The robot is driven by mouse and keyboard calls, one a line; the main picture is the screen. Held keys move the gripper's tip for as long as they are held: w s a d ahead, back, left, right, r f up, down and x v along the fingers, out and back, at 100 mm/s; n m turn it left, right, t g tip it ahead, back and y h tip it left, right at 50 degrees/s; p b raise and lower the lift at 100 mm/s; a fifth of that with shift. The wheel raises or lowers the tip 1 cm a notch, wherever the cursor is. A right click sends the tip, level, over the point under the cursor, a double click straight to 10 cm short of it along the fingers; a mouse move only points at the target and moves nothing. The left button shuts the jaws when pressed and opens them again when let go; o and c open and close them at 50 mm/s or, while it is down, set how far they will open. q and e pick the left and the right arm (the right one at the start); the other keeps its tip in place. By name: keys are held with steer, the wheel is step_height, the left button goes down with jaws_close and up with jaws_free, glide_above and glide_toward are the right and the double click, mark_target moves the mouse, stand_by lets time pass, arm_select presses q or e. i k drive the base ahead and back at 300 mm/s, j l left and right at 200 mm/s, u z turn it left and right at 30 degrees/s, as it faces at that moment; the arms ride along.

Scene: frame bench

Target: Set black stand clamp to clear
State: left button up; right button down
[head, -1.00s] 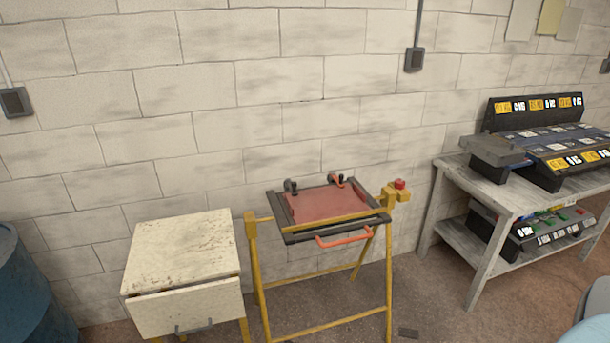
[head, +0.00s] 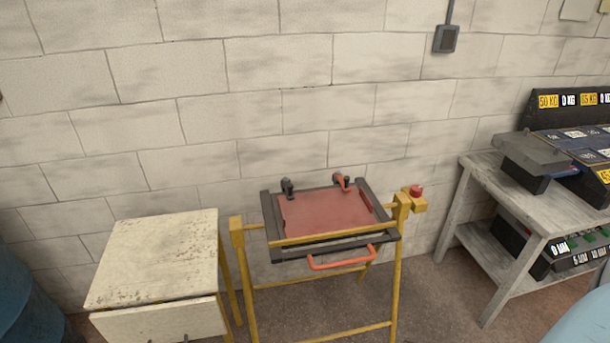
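A yellow stand (head: 397,268) holds a dark frame (head: 269,219) with a red panel (head: 325,214) in it. A black clamp (head: 288,187) sits on the frame's back edge at the left. An orange-red clamp (head: 342,181) sits on the same edge further right. Both clamps are small, and I cannot tell their exact lever positions. An orange handle (head: 341,261) is on the frame's front side. Neither of my grippers is in view.
A worn cream cabinet (head: 158,257) stands left of the stand. A red button on a yellow box (head: 417,197) is at the stand's right corner. A grey bench (head: 492,183) with black bins is at the right. A blue barrel (head: 22,292) is at the left edge. A block wall is behind.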

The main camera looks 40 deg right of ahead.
mark_target(288, 188)
steer(key=i+l, duration=0.15)
steer(key=l, duration=0.25)
steer(key=i+l, duration=0.1)
steer(key=l, duration=0.3)
steer(key=i+l+u, duration=0.1)
steer(key=l, duration=0.3)
steer(key=i+l, duration=0.15)
steer(key=l, duration=0.25)
